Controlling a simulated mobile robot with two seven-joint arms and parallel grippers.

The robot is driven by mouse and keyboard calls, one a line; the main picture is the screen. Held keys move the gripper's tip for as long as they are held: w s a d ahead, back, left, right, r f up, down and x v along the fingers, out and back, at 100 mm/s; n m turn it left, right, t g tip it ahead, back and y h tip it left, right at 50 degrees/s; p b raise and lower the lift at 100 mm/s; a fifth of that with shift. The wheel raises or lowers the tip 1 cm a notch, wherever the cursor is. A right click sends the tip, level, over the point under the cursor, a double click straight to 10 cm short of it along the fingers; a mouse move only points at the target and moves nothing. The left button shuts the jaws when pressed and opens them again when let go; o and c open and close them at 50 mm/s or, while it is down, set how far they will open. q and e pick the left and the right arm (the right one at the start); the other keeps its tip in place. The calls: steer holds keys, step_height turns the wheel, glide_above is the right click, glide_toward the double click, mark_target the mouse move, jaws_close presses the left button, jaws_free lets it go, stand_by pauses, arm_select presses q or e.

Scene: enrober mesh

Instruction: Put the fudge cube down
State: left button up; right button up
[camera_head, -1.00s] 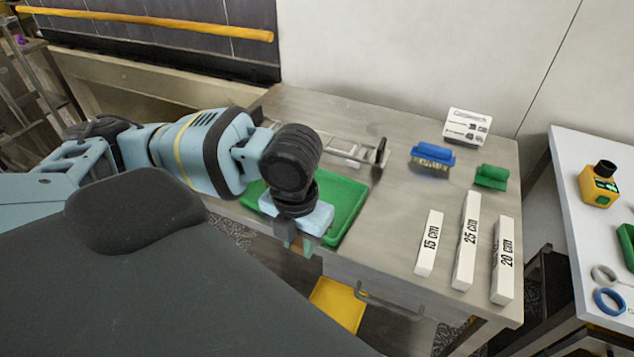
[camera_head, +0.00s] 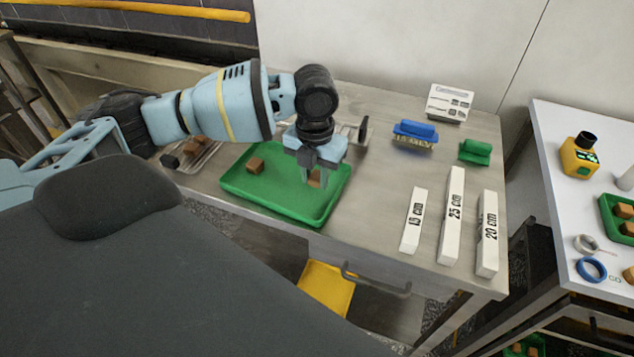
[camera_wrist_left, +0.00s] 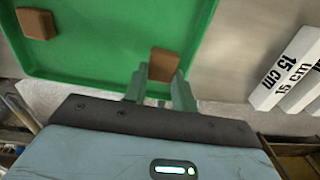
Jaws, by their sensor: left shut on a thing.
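My left gripper (camera_head: 317,180) is over the right part of the green tray (camera_head: 240,193) and points down. It is shut on a brown fudge cube (camera_head: 314,182), partly hidden by the fingers. In the left wrist view the held cube (camera_wrist_left: 163,64) shows between the fingertips (camera_wrist_left: 160,80), over the green tray floor (camera_wrist_left: 100,50). I cannot tell whether the cube touches the tray. A second fudge cube (camera_head: 255,165) lies in the tray's left part, and it also shows in the left wrist view (camera_wrist_left: 36,23). My right gripper is not in view.
White length bars (camera_head: 452,215) lie right of the tray. A blue-handled brush (camera_head: 415,133), a green block (camera_head: 475,151) and a card (camera_head: 450,102) stand behind them. The tray's middle is clear.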

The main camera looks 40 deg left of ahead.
mark_target(317, 176)
arm_select(q)
steer(key=shift+w, duration=0.25)
steer(key=shift+w+a+f, duration=0.1)
steer(key=shift+f, duration=1.65)
steer(key=shift+f, duration=0.15)
steer(key=o, duration=0.8)
steer(key=shift+c, duration=0.2)
step_height(317, 176, up, 12)
steer(key=shift+r+p, duration=0.15)
steer(key=shift+p, duration=0.2)
